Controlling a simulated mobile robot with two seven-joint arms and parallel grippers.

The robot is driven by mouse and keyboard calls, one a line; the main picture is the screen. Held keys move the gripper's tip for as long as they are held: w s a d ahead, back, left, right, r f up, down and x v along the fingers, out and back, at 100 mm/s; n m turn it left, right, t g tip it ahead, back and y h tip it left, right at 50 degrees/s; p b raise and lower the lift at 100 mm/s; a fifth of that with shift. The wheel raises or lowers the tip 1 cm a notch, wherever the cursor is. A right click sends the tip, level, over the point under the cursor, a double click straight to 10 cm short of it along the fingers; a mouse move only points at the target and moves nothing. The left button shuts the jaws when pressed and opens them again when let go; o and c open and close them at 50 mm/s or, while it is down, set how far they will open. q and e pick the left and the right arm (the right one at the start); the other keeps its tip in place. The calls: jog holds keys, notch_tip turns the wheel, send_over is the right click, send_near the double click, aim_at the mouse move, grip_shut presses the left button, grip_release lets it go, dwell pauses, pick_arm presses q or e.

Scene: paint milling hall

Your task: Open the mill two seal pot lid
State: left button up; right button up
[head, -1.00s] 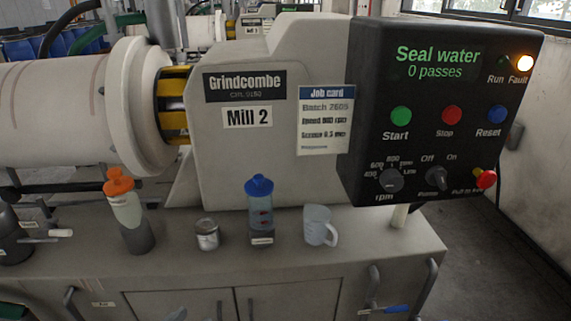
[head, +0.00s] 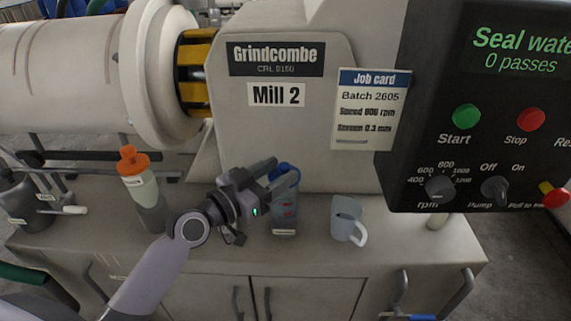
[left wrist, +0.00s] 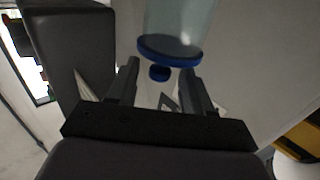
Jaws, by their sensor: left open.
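The mill two seal pot (head: 285,212) is a clear bluish cylinder with red marks inside and a dark base. It stands on the cabinet top below the Mill 2 plate. Its blue lid (head: 288,170) is on, partly hidden behind my left gripper (head: 272,175). In the left wrist view the blue lid rim (left wrist: 170,52) and its small blue knob (left wrist: 159,73) show upside down. The open jaws of my left gripper (left wrist: 160,68) appear on either side of the knob; I cannot tell whether they touch it. My right gripper is not in view.
An orange-capped bottle (head: 145,195) stands left of my gripper. A light blue jug (head: 346,220) stands right of the pot. The control box (head: 480,130) overhangs at the right. Dark containers (head: 22,205) stand at the far left.

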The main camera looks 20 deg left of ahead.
pick_arm(q)
jog(key=shift+x, duration=1.2)
grip_shut()
